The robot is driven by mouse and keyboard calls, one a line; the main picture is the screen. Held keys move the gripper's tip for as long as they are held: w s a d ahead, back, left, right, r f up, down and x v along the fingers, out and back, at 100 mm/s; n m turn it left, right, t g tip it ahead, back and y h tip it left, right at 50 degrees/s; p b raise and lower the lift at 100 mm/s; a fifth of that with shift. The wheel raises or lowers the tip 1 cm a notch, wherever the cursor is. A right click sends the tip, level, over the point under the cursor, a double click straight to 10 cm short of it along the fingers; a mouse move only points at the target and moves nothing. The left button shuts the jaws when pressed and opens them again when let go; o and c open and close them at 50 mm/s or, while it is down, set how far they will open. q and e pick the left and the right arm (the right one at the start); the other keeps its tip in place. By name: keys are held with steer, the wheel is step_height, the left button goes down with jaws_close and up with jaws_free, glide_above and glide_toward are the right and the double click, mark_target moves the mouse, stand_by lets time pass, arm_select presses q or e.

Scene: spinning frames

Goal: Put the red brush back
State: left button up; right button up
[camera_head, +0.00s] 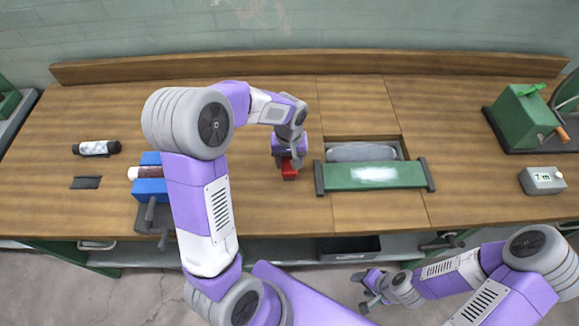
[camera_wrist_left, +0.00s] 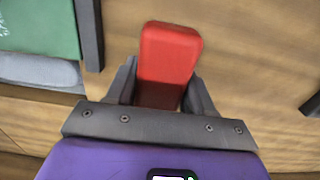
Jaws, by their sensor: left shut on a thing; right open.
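The red brush (camera_head: 289,172) is at the middle of the wooden bench, just left of the green-covered recess. It also shows as a red block in the left wrist view (camera_wrist_left: 169,55). My left gripper (camera_head: 287,160) reaches down from above and is shut on the red brush, with one finger on each side of it. I cannot tell whether the brush touches the bench top. My right gripper (camera_head: 366,290) is open and empty, low in front of the bench at the right.
A green panel (camera_head: 374,175) with dark ends lies across a recess holding a grey roll (camera_head: 362,152). A blue vise (camera_head: 150,190), a dark bottle (camera_head: 97,148) and a dark block (camera_head: 86,182) are at the left. A green machine (camera_head: 520,118) and a grey timer (camera_head: 542,181) are at the right.

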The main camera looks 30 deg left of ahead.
arm_select(q)
step_height(320, 180, down, 3)
steer(key=shift+f+b, duration=0.2)
steer(key=shift+b, duration=0.15)
steer(key=shift+f, duration=0.15)
steer(key=o, duration=1)
step_height(320, 180, up, 12)
steer(key=shift+r+p, duration=0.15)
steer(key=shift+p, duration=1.1)
steer(key=shift+r, duration=0.1)
